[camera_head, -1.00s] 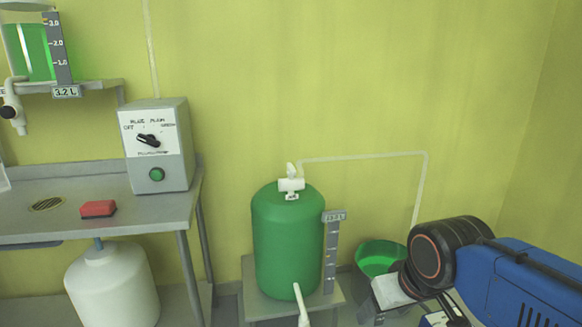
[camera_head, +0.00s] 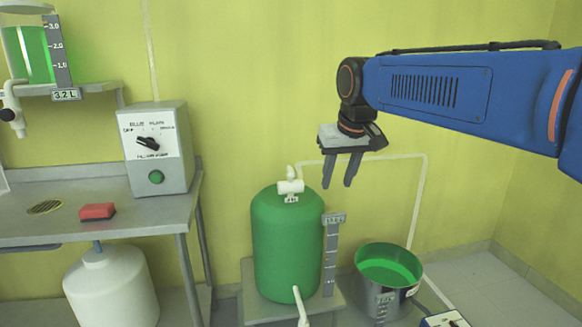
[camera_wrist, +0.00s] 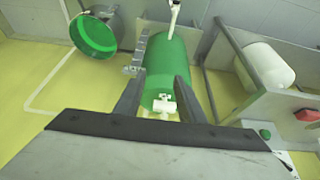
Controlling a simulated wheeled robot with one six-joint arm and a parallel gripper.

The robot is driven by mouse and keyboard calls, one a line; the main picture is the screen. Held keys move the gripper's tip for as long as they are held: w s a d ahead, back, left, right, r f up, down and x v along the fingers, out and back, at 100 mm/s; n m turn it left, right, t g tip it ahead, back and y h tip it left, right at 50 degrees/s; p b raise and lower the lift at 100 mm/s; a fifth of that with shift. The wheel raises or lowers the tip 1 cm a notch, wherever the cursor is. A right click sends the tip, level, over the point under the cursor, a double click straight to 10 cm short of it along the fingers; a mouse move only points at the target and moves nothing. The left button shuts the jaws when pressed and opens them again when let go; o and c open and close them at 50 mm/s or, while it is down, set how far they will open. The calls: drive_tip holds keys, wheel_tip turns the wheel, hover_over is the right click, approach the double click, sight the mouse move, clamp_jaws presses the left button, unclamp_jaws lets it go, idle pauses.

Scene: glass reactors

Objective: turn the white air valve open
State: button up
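The white air valve (camera_head: 291,186) sits on top of the green tank (camera_head: 287,245), with a small white handle standing up from it. In the wrist view the valve (camera_wrist: 164,104) shows between my fingers, on the end of the green tank (camera_wrist: 166,62). My gripper (camera_head: 337,186) points down, to the right of the valve and apart from it in the head view. Its two fingers are spread with nothing between them. In the wrist view my gripper (camera_wrist: 157,95) frames the valve from a distance.
A white pipe (camera_head: 375,156) runs along the wall right of the valve. A metal bucket (camera_head: 388,278) with green liquid stands right of the tank. A control box (camera_head: 157,148) and a red block (camera_head: 97,211) are on the left bench. A level scale (camera_head: 330,255) stands beside the tank.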

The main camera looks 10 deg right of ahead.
drive_tip(key=w+a+r, duration=0.1)
drive_tip(key=w+r, duration=0.2)
drive_tip(key=w, duration=0.3)
drive_tip(key=w+a+r, duration=0.1)
drive_tip(key=w+r, duration=0.2)
drive_tip(key=w, duration=0.3)
approach(291, 169)
drive_tip(key=x, duration=0.8)
drive_tip(key=shift+w+f, duration=0.15)
clamp_jaws()
